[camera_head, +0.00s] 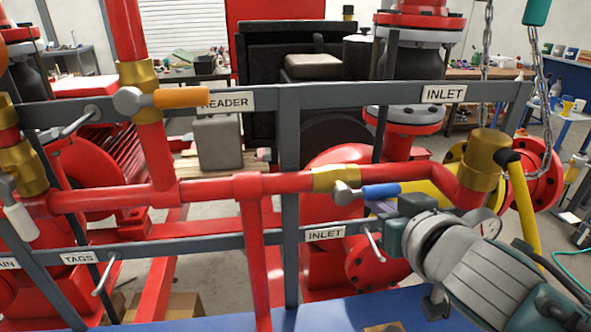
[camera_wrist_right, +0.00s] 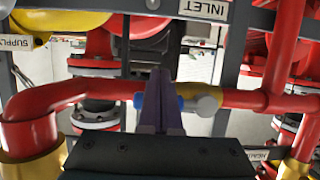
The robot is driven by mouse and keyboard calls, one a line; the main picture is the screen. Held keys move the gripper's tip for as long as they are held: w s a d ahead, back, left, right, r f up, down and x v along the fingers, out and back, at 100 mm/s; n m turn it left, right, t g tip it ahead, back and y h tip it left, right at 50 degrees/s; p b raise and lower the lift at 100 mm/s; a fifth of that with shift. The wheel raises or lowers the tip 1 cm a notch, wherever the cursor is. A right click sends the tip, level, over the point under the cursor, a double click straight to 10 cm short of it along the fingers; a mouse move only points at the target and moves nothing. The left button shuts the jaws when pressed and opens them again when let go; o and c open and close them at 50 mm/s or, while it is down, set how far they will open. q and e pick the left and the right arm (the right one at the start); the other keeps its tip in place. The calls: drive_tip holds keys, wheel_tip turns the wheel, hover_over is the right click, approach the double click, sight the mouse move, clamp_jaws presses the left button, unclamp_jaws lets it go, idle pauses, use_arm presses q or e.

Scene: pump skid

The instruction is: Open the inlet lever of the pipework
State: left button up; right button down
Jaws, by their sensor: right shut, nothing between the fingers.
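The inlet lever has a blue handle (camera_head: 381,191) and a silver hub (camera_head: 346,194). It sits at the brass valve body (camera_head: 334,178) on the red horizontal pipe, between the two INLET labels. The handle points right, roughly along the pipe. My right gripper (camera_head: 380,208) is shut and empty, with its purple fingertips just below the handle in the head view. In the right wrist view the shut fingers (camera_wrist_right: 159,98) cover the middle of the blue handle (camera_wrist_right: 180,103), and the silver hub (camera_wrist_right: 207,105) shows to their right. I cannot tell whether they touch it. My left gripper is out of view.
An orange-handled lever (camera_head: 180,98) is on the upright pipe by the HEADER label. A white-handled lever (camera_head: 20,222) is at far left. Grey rails (camera_head: 390,94) cross above and below the pipe.

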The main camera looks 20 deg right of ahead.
drive_tip(key=f+p+v, duration=0.1)
drive_tip(key=p+v, duration=0.2)
drive_tip(key=v, duration=0.5)
drive_tip(key=shift+s, duration=0.45)
drive_tip(key=shift+a, duration=0.1)
idle(0.4)
drive_tip(key=s+a+n+g+y, duration=0.2)
drive_tip(key=s+a+g, duration=0.1)
drive_tip(key=s+g, duration=0.3)
drive_tip(key=s+a+n+g+y, duration=0.1)
drive_tip(key=s+a+n+g, duration=0.15)
drive_tip(key=s, duration=0.65)
wheel_tip(320, 180, up, 23)
drive_tip(key=s+a+g+p, duration=0.1)
drive_tip(key=p, duration=2)
drive_tip(key=shift+f+p, duration=0.25)
drive_tip(key=shift+p, duration=0.15)
